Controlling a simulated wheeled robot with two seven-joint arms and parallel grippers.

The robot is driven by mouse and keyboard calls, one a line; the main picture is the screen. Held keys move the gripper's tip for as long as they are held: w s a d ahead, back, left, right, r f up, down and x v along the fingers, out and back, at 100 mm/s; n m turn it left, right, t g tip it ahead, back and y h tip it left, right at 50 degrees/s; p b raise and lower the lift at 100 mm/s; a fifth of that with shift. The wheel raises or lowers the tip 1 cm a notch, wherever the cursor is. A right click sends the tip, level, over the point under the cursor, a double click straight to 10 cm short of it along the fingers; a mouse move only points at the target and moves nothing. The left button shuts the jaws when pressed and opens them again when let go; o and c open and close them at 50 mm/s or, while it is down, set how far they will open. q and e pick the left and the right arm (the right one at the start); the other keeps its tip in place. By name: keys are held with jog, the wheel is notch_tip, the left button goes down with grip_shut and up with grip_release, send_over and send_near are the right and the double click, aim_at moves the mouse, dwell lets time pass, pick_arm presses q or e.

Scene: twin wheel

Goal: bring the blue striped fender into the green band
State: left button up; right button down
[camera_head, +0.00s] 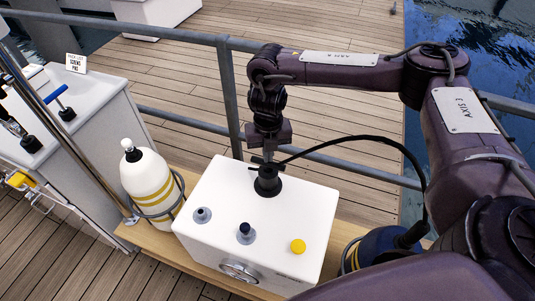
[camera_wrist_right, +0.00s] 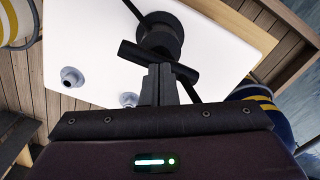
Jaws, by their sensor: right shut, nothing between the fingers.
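The blue striped fender (camera_head: 378,246), dark blue with yellow stripes, stands at the right end of the bench, partly hidden by my right arm. It also shows at the right of the wrist view (camera_wrist_right: 270,112). A black hose (camera_head: 385,142) runs from its black top fitting to the black fitting with a crossbar (camera_head: 267,182) on the white box (camera_head: 225,205). My right gripper (camera_head: 266,154) is shut and empty, its fingertips close at the crossbar; I cannot tell whether they touch. A round dial (camera_head: 240,271) sits on the box front, seen edge-on; no green band is readable.
A white fender with yellow stripes (camera_head: 146,180) stands in a ring holder left of the box. A grey railing (camera_head: 231,95) runs behind. A white counter (camera_head: 75,140) stands left.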

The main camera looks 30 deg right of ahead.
jog(key=shift+f, duration=0.3)
jog(key=shift+r, duration=0.15)
jog(key=shift+r+p, duration=1.05)
jog(key=shift+r, duration=0.3)
jog(key=shift+r+p, duration=0.9)
